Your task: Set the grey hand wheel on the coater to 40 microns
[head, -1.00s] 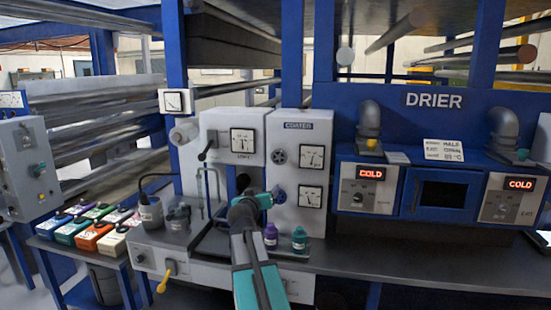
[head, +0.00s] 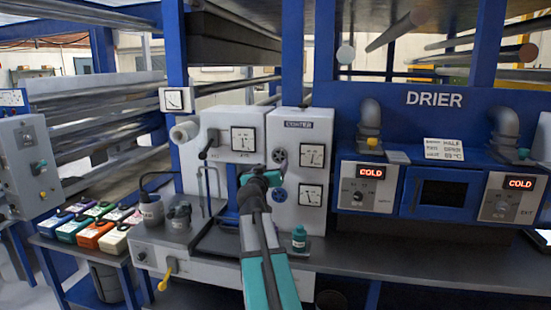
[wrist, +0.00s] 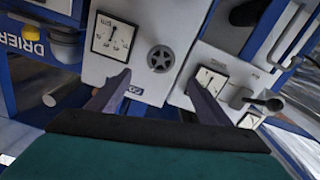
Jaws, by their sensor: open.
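The grey hand wheel (head: 279,156) is on the white coater panel (head: 298,140), under the COATER label. It shows as a dark spoked disc in the wrist view (wrist: 161,59). A dial gauge (head: 312,156) sits to its right; it also shows in the wrist view (wrist: 113,37), turned over. Its reading is too small to tell. My gripper (head: 270,176) is below and left of the wheel in the head view. In the wrist view my open, empty gripper (wrist: 160,76) has the wheel beyond and between its fingertips, apparently not touched.
A blue hand wheel (head: 279,195) and a second gauge (head: 311,195) are lower on the panel. Another gauge (head: 243,139) is on the unit to the left. The drier (head: 430,190) is to the right.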

